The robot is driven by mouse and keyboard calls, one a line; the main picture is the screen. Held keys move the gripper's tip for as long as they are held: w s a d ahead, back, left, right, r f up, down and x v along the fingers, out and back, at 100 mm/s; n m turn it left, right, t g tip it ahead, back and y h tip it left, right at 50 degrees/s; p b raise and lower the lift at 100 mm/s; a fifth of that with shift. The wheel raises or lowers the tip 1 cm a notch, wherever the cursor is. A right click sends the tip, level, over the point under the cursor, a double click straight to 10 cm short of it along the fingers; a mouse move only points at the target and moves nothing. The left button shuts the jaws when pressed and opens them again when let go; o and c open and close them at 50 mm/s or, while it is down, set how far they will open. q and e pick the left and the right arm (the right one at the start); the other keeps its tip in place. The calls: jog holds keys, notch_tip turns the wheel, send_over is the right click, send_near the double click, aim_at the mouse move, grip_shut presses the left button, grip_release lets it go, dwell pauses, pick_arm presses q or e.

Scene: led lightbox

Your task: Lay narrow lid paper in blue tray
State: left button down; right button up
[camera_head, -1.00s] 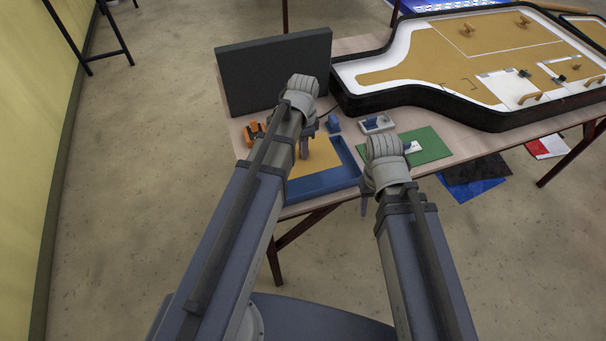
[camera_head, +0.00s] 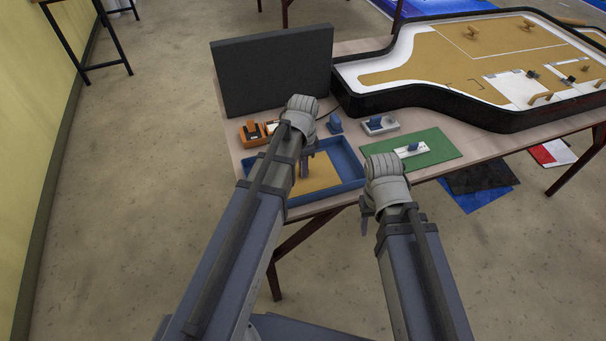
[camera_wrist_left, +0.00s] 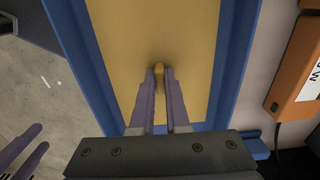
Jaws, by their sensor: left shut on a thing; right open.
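The blue tray (camera_head: 347,160) is on the near left part of the table. The tan lid paper (camera_head: 320,178) lies level between the tray walls, partly hidden by my left arm; whether it touches the tray floor I cannot tell. My left gripper (camera_head: 304,166) points down over it. In the left wrist view, my left fingers (camera_wrist_left: 159,82) are shut on a small tan knob (camera_wrist_left: 158,70) on the lid paper, with blue walls on both sides. My right gripper (camera_head: 366,220) is open and empty, in front of the table edge.
A dark upright panel (camera_head: 270,70) stands behind the tray. An orange device (camera_head: 252,133), a small blue block (camera_head: 336,123), a grey box (camera_head: 379,125) and a green mat (camera_head: 437,148) surround the tray. A large black-rimmed board (camera_head: 480,60) fills the table's right.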

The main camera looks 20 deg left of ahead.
pick_arm(q)
jog(key=shift+f, duration=0.35)
pick_arm(e)
jog(key=shift+f, duration=0.4)
pick_arm(q)
jog(key=shift+f, duration=0.15)
jog(key=c, duration=0.9)
grip_release()
pick_arm(e)
jog(key=shift+f, duration=0.1)
pick_arm(q)
notch_tip(320, 180, up, 12)
jog(key=r+p, duration=0.1)
jog(key=p, duration=1.1)
jog(key=s+d+n, duration=0.2)
jog(key=s+d, duration=0.1)
jog(key=s, duration=0.1)
jog(key=s+d+n, duration=0.3)
jog(key=s+d, duration=0.1)
jog(key=s, duration=0.1)
jog(key=s+d+n+y, duration=0.1)
jog(key=s+d+n, duration=0.1)
jog(key=s, duration=0.3)
jog(key=shift+s+d+f, duration=0.15)
jog(key=shift+d+f, duration=0.1)
jog(key=shift+d, duration=0.55)
pick_arm(e)
notch_tip(320, 180, up, 12)
